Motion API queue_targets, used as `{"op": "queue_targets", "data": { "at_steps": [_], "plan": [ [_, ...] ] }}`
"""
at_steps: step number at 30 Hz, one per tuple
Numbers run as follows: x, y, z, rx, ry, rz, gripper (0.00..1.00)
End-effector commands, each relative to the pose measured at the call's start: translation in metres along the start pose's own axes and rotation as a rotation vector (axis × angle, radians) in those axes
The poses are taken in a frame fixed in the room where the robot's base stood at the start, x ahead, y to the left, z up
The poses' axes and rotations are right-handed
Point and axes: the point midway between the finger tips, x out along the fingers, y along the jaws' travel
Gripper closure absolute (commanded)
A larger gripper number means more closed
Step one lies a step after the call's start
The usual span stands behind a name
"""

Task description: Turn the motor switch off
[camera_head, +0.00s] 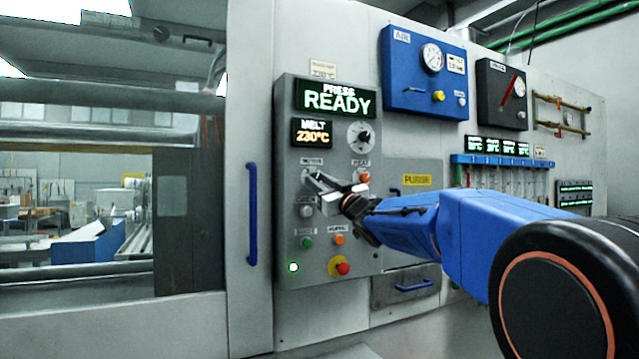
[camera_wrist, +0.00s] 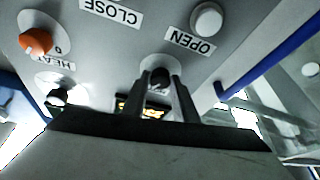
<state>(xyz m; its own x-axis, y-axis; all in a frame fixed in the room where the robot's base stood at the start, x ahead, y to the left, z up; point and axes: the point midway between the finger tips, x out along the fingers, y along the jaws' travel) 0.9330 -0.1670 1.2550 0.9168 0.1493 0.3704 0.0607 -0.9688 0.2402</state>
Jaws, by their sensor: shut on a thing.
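The motor switch sits on the grey control panel (camera_head: 287,225), under the MOTOR label (camera_head: 311,161). In the head view my gripper (camera_head: 312,181) reaches it from the right, and its fingers cover most of the switch. In the wrist view, which shows the panel upside down, the switch's dark knob (camera_wrist: 158,77) stands between the two fingertips. My gripper (camera_wrist: 160,85) is shut on this knob. The marks around the switch are hidden, so its setting cannot be read.
The orange heat switch (camera_head: 364,177) is close to the right of the fingers, also seen in the wrist view (camera_wrist: 36,42). The OPEN button (camera_wrist: 207,19) is just below the motor switch. A red emergency button (camera_head: 342,267) is lower. A blue door handle (camera_head: 252,214) stands left.

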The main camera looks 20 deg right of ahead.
Motion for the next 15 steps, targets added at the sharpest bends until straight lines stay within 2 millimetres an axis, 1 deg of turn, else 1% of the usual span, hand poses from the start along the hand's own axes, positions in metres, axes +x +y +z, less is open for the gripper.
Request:
{"op": "queue_targets", "data": {
  "at_steps": [8,15],
  "plan": [
    [0.0001,0.0032,0.0006,-0.169,-0.007,-0.070,0.96],
    [0.0003,0.0056,-0.0005,-0.378,-0.013,-0.158,0.96]
  ]
}}
